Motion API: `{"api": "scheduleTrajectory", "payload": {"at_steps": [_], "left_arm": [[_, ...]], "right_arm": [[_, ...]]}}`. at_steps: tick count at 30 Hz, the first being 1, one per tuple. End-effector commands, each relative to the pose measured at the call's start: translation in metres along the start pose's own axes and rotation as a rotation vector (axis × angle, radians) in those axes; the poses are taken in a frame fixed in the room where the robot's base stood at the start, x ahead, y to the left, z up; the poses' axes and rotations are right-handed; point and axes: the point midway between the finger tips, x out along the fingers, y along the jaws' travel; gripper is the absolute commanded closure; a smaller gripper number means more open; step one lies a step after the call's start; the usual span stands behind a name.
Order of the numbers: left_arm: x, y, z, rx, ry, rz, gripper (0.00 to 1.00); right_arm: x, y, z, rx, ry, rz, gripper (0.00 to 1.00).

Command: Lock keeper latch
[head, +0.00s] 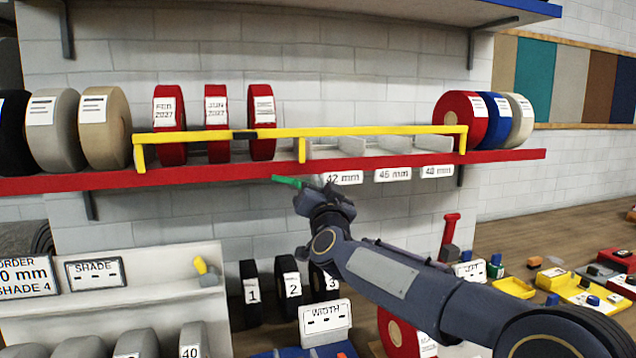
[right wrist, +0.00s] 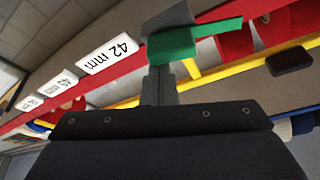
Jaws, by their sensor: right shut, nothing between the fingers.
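The yellow keeper bar (head: 365,131) runs along the front of the red-edged shelf, across three red rolls (head: 216,122). A small black piece (head: 245,134), probably the latch, sits on the bar in front of the rolls; a black block (right wrist: 292,60) shows at right in the right wrist view. My right gripper (head: 300,187) is shut and empty, just below the shelf's red edge, left of the 42 mm label, below and right of the black piece and apart from it. A green strip (right wrist: 195,42) shows at its fingertips; I cannot tell whether it belongs to the gripper. My left gripper is out of view.
Grey and beige rolls (head: 105,128) stand at the shelf's left, and red, blue and cream rolls at its right. Width labels (head: 393,175) hang on the red edge (head: 510,158). Numbered black rolls (head: 289,285) stand below. A workbench with small items lies at right.

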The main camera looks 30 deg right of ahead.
Motion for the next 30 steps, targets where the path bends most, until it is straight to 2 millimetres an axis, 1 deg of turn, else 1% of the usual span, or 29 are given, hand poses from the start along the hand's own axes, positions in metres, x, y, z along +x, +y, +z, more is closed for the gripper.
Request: {"api": "scheduleTrajectory", "payload": {"at_steps": [17, 30], "left_arm": [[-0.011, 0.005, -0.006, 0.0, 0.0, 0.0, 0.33], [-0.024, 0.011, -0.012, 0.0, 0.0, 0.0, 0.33]], "right_arm": [[-0.002, 0.003, 0.006, 0.343, -0.004, 0.119, 1.0], [-0.004, 0.005, 0.011, 0.683, -0.004, 0.238, 1.0]]}}
